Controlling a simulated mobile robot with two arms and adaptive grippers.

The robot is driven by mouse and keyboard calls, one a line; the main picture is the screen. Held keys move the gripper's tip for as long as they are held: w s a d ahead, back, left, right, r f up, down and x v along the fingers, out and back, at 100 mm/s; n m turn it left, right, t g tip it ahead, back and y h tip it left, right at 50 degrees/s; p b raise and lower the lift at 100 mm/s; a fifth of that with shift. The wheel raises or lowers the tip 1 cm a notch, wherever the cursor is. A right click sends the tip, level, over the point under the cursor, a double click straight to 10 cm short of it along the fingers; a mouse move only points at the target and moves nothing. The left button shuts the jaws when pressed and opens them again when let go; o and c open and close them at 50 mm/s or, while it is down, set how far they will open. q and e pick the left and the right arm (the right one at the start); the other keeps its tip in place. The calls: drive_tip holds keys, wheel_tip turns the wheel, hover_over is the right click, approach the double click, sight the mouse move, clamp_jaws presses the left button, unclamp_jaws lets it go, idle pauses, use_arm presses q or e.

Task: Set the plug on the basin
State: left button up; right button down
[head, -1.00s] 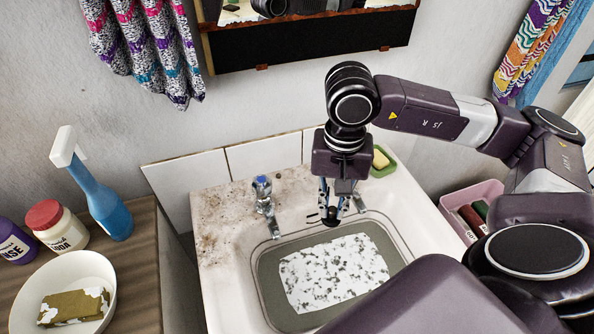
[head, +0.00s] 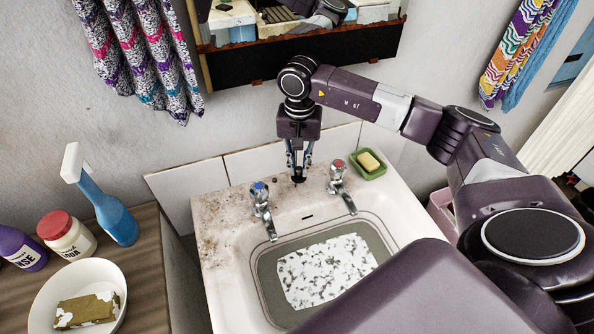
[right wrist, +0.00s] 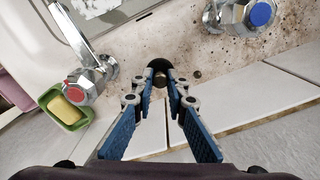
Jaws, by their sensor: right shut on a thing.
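The plug (head: 298,180) is small and black, and my right gripper (head: 299,170) is shut on it. In the right wrist view the plug (right wrist: 157,68) shows dark between the fingertips. The gripper points down over the back ledge of the white basin (head: 226,275), between the blue-topped tap (head: 262,205) and the red-topped tap (head: 340,185). I cannot tell whether the plug touches the ledge. The basin's bowl holds greyish water with a patch of white foam (head: 325,270). My left gripper is not in view.
A green soap dish (head: 380,171) with yellow soap sits at the ledge's right end. White tiles and a dark-framed mirror (head: 300,60) are behind.

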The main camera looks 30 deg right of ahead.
sight(300, 169)
wheel_tip(300, 169, down, 3)
drive_tip(key=shift+s+p, duration=0.15)
drive_tip(key=shift+p, duration=0.45)
drive_tip(key=shift+w+f+p, duration=0.3)
drive_tip(key=shift+f+p, duration=0.1)
drive_tip(key=shift+f, duration=0.1)
drive_tip(key=shift+f+b, duration=0.4)
drive_tip(key=c, duration=1.9)
unclamp_jaws()
drive_tip(key=shift+r, duration=0.1)
